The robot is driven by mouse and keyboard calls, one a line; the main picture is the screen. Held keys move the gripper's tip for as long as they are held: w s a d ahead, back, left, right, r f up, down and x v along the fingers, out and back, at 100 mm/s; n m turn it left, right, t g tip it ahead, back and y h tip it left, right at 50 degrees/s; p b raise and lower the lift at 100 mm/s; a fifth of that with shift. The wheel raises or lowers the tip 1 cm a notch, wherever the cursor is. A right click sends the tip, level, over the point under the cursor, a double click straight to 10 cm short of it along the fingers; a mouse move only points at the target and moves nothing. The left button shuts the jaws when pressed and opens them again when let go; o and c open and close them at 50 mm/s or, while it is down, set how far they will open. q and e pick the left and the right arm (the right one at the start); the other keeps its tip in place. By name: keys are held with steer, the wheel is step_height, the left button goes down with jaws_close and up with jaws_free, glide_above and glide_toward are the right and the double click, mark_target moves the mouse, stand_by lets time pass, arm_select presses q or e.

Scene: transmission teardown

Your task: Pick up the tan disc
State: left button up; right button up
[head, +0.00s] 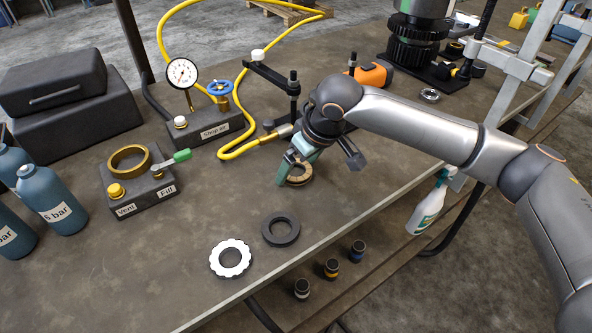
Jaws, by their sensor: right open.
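The tan disc (301,178), a ring with a dark centre hole, lies on the workbench near its front edge in the head view. My right gripper (288,172) reaches down to it from above, its greenish fingers at the disc's left and upper side. The fingers cover part of the disc's left side. The gripper is open; I cannot tell whether a finger touches the disc. My left gripper is not in view.
A black ring (281,230) and a white toothed ring (230,259) lie front left of the disc. A yellow hose (240,152) and the supply block (205,127) are behind left. A spray bottle (429,205) is at the right, beyond the bench's front edge.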

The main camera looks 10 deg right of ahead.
steer(key=c, duration=1.3)
steer(key=shift+c, duration=0.2)
steer(key=shift+r, duration=0.15)
